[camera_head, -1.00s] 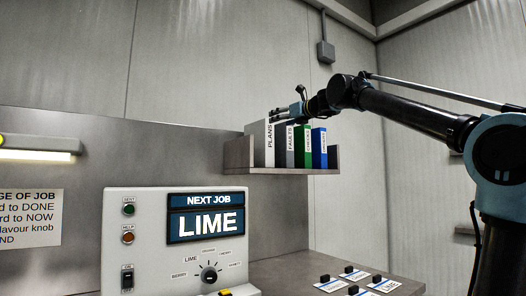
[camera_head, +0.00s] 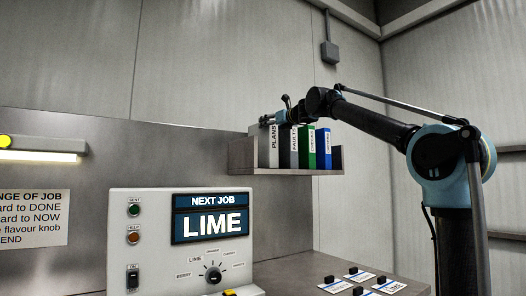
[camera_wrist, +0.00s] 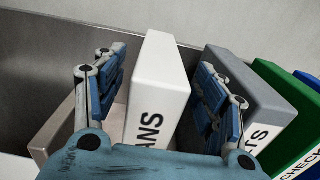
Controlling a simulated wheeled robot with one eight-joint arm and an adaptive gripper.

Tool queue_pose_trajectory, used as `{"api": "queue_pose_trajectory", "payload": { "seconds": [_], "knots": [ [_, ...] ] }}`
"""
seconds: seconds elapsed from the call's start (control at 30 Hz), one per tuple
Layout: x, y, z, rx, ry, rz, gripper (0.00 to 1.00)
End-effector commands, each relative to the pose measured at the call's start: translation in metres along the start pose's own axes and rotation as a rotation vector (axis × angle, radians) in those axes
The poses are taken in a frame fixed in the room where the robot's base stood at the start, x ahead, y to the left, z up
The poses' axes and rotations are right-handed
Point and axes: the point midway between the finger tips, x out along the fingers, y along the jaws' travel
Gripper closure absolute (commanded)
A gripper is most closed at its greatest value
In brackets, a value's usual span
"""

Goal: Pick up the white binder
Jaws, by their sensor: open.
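The white binder (camera_head: 268,148), labelled PLANS, stands upright at the left end of a wall shelf. In the wrist view the white binder (camera_wrist: 158,75) stands between the two blue-padded fingers of my gripper (camera_wrist: 155,95). The left finger is clearly apart from it, with a gap. The right finger lies close to its right side, by the grey binder; I cannot tell whether it touches. My gripper (camera_head: 274,117) is open at the top of the binder in the head view. The binder's lower part is hidden by my gripper's palm in the wrist view.
A grey FAULTS binder (camera_head: 287,150), a green binder (camera_head: 306,152) and a blue binder (camera_head: 322,152) stand to the right on the shelf (camera_head: 290,172). The shelf's left side wall (camera_head: 241,153) is close to the white binder. A control panel (camera_head: 150,220) reading LIME is below left.

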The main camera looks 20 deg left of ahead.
Motion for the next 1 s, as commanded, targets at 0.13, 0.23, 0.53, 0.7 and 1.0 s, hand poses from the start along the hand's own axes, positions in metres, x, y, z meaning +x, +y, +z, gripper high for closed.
{"api": "queue_pose_trajectory", "payload": {
  "seconds": [0.13,0.23,0.53,0.7,1.0],
  "knots": [
    [0.005,0.000,0.000,0.000,0.000,0.000,0.35],
    [0.014,0.000,0.000,0.000,0.000,0.000,0.35],
    [0.047,0.000,0.001,0.000,0.000,0.001,0.35],
    [0.054,0.000,0.001,0.000,0.000,0.001,0.35],
    [0.055,0.002,0.001,0.000,0.000,0.003,0.51]
  ]
}}
